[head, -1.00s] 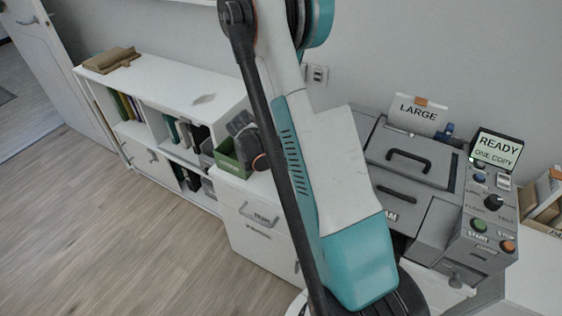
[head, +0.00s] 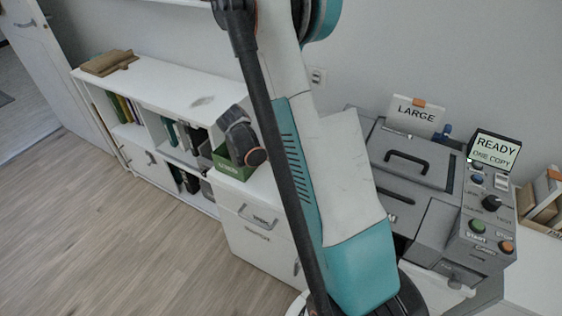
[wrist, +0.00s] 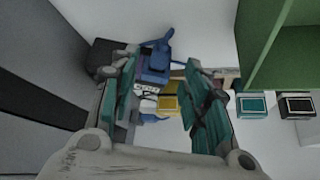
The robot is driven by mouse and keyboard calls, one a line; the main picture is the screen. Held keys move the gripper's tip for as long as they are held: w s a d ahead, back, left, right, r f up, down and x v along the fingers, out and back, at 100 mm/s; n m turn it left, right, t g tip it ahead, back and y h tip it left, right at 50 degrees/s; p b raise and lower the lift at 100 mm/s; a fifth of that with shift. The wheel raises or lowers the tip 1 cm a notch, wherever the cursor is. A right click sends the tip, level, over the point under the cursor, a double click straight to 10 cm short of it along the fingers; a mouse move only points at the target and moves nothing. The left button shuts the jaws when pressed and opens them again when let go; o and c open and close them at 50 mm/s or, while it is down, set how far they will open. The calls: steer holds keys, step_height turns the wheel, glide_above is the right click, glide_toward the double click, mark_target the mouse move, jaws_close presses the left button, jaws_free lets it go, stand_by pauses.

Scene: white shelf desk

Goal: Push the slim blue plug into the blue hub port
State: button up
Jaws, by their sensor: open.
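My gripper (wrist: 159,64) is open in the wrist view, its two teal-padded fingers spread apart with nothing clearly held. Between and beyond the fingers is a blue piece (wrist: 152,68). Close to it are a small white piece with dark openings (wrist: 147,92), a yellow block (wrist: 170,104) and another bit of blue (wrist: 150,118). I cannot tell which blue part is the slim plug and which is the hub port; the fingers partly hide this cluster. In the head view, my arm's dark end is beside the green box, and plug and port cannot be made out.
The green box (wrist: 285,50) stands close on the right in the wrist view; it shows on the white cabinet in the head view (head: 228,166). A dark box (wrist: 105,58) is left of the fingers. A grey copier (head: 410,160) stands right of my arm.

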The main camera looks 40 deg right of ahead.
steer(key=v, duration=0.8)
stand_by(0.4)
